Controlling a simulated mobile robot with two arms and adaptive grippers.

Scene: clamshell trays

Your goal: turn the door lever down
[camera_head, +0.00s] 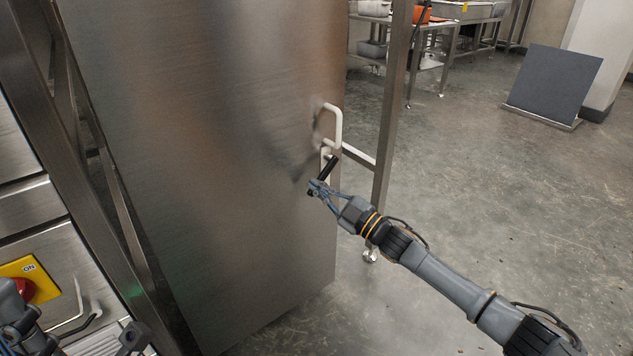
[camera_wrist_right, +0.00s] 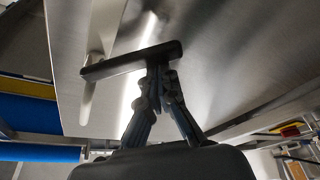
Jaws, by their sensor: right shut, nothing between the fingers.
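The steel door (camera_head: 215,150) fills the middle of the head view. Its short black lever (camera_head: 328,168) slants from a pale plate (camera_head: 325,153) near the door's right edge down to the left. In the right wrist view the lever (camera_wrist_right: 125,62) is a dark bar crossing above my fingers. My right gripper (camera_head: 316,188) is shut and empty, with its tips (camera_wrist_right: 158,72) at the lever's free end; I cannot tell whether they touch it. My left gripper (camera_head: 20,325) shows only in part at the lower left, its jaws unclear.
A white pull handle (camera_head: 338,125) stands just above the lever. A metal post (camera_head: 393,110) rises right of the door. A yellow plate with a red knob (camera_head: 28,285) is at the lower left. The floor (camera_head: 500,200) to the right is mostly clear.

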